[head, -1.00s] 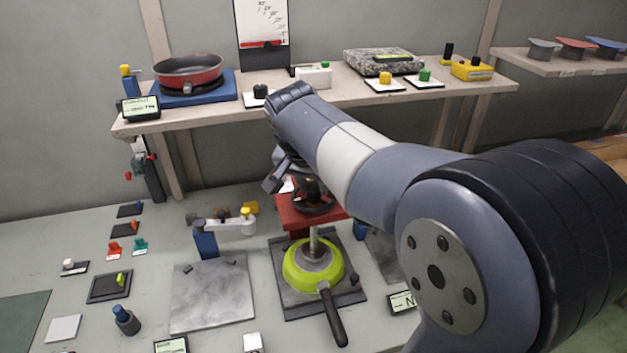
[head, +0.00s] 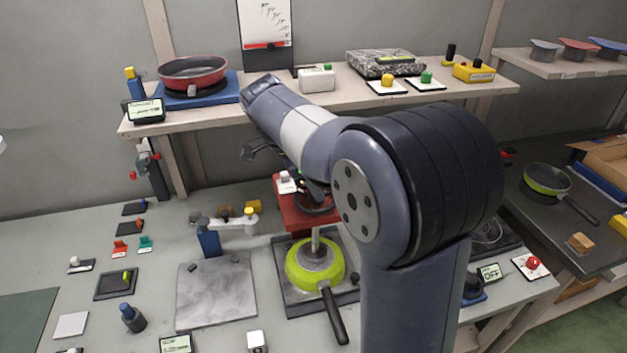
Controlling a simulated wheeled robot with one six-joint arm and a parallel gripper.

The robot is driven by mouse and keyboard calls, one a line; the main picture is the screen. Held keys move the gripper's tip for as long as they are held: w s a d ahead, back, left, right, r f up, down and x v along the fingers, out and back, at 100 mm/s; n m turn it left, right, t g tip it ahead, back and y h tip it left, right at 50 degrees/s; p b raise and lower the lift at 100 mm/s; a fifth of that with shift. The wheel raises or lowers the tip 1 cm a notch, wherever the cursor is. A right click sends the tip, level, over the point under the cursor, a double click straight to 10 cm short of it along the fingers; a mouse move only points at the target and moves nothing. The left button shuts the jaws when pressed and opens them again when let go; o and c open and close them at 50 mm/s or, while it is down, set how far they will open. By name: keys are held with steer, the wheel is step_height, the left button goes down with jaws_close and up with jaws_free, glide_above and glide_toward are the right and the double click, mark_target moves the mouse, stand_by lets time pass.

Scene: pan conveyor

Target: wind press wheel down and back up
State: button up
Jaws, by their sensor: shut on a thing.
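The press has a red head (head: 289,206) with a dark wheel (head: 316,206) on top, partly hidden behind my arm. My gripper (head: 312,187) is at the wheel, mostly hidden by my arm links; it is shut on a part of the wheel. A metal spindle (head: 316,240) comes down from the head onto the lime-green pan (head: 300,268).
A grey plate (head: 215,295) and a blue post with a white arm (head: 209,240) stand left of the press. The shelf above holds a red pan (head: 193,73) and a granite block (head: 385,64). Another green pan (head: 546,180) lies on the right bench.

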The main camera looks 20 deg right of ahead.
steer(key=m+g+p, duration=0.1)
steer(key=m, duration=0.2)
steer(key=m+g+p, duration=0.1)
steer(key=m, duration=0.2)
steer(key=shift+w+m+y, duration=0.15)
steer(key=shift+m+y, duration=0.15)
steer(key=shift+y, duration=0.1)
stand_by(0.3)
steer(key=o, duration=1)
steer(key=shift+g, duration=0.3)
steer(key=v, duration=1)
steer(key=shift+a+r, duration=0.1)
steer(key=shift+r, duration=0.25)
